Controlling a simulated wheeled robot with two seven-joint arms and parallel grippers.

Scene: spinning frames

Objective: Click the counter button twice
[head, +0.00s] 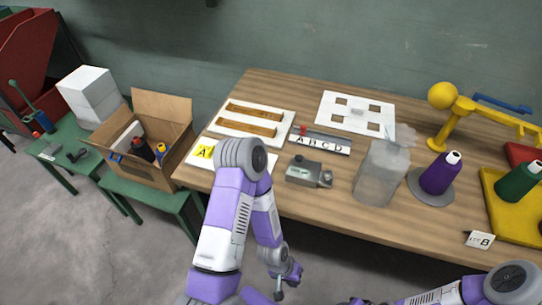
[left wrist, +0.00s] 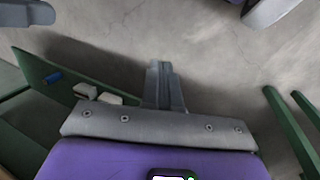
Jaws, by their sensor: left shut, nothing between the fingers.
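The counter (head: 308,172) is a small grey-green box device with a dark knob on top and a round part at its right side. It sits near the table's front edge, left of the clear container. My left gripper (head: 287,284) hangs low in front of the table, below and apart from the counter. It also shows in the left wrist view (left wrist: 163,85), pointing over the bare floor with its fingers together and nothing between them. My right arm enters at the bottom right of the head view; its fingers are not seen.
The wooden table (head: 395,222) also holds a cloudy container (head: 381,172), a purple spool (head: 440,173), a lettered rail (head: 320,143), a white frame board (head: 355,112) and a yellow stand (head: 442,97). A cardboard box (head: 160,110) stands on a green bench at left. Floor is clear before the table.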

